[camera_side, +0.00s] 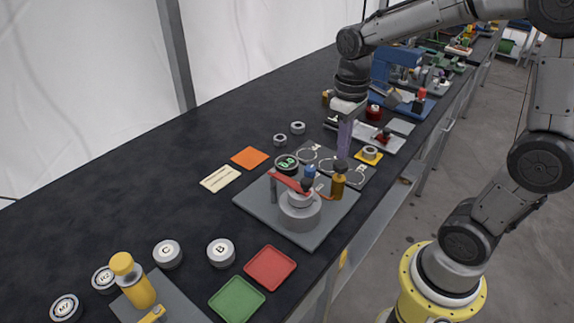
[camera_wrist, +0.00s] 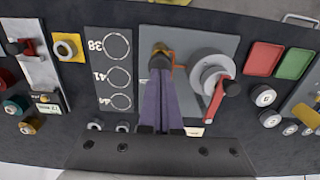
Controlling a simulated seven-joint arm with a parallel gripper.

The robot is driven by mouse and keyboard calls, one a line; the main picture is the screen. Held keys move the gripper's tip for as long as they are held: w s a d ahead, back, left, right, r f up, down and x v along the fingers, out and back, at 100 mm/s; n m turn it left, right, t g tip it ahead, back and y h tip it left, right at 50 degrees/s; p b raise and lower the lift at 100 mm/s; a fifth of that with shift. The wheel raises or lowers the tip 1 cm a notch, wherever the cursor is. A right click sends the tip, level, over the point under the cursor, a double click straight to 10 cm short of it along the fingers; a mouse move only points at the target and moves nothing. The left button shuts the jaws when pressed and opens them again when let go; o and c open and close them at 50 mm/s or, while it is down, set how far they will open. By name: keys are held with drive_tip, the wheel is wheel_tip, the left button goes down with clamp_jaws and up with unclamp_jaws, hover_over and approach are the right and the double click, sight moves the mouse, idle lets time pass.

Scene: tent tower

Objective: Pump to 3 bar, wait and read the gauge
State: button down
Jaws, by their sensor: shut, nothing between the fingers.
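The pump, a grey round body (camera_side: 300,211) with a red lever (camera_side: 290,183), stands on a grey plate (camera_side: 255,206). The lever also shows in the wrist view (camera_wrist: 214,103), with a black knob at its end. The gauge (camera_side: 287,164) is a dark round dial with green digits that look like 0.0. A blue knob (camera_side: 310,171) and a brass fitting (camera_side: 338,186) stand on the plate. My gripper (camera_side: 343,155), with purple fingers, is shut and empty just above the brass fitting; I cannot tell whether they touch. The gauge face does not show in the wrist view.
A dark board with ring outlines (camera_wrist: 116,72) lies beside the plate. Red (camera_side: 270,267) and green (camera_side: 237,298) trays, an orange square (camera_side: 249,158) and a cream card (camera_side: 220,179) lie around. Round weights B (camera_side: 221,252) and C (camera_side: 167,253) stand near.

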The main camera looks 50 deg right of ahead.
sight(341, 163)
drive_tip(key=shift+f, duration=0.1)
idle(0.4)
drive_tip(key=shift+f, duration=1.8)
drive_tip(key=shift+r, duration=1.9)
drive_tip(key=shift+f, duration=0.1)
idle(0.6)
idle(1.8)
idle(0.5)
